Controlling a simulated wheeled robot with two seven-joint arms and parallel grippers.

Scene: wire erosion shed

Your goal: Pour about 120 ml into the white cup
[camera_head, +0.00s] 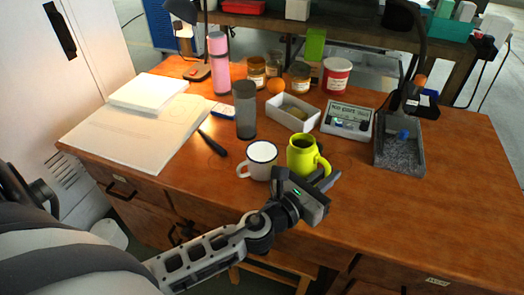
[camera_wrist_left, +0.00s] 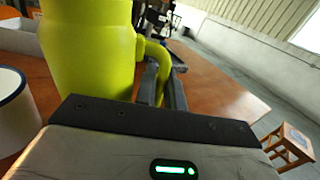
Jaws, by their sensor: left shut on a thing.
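The white cup (camera_head: 259,163) with a dark blue rim stands upright on the wooden desk, its handle to the left; part of it shows at the left of the left wrist view (camera_wrist_left: 14,112). A yellow-green jug (camera_head: 299,158) is upright just right of the cup, apart from it. My left gripper (camera_head: 322,181) is shut on the jug's handle, which shows between its fingers in the left wrist view (camera_wrist_left: 155,75). The jug's base is partly hidden, so I cannot tell whether it touches the desk. The cup's contents are hard to make out. My right gripper is out of view.
Behind stand a dark grey tumbler (camera_head: 245,110), a white box (camera_head: 292,113) and a grey instrument (camera_head: 347,120). A grey stone-like tray (camera_head: 400,150) is at the right. A dark-handled tool (camera_head: 212,143) lies left of the cup. The desk's front right (camera_head: 420,215) is clear.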

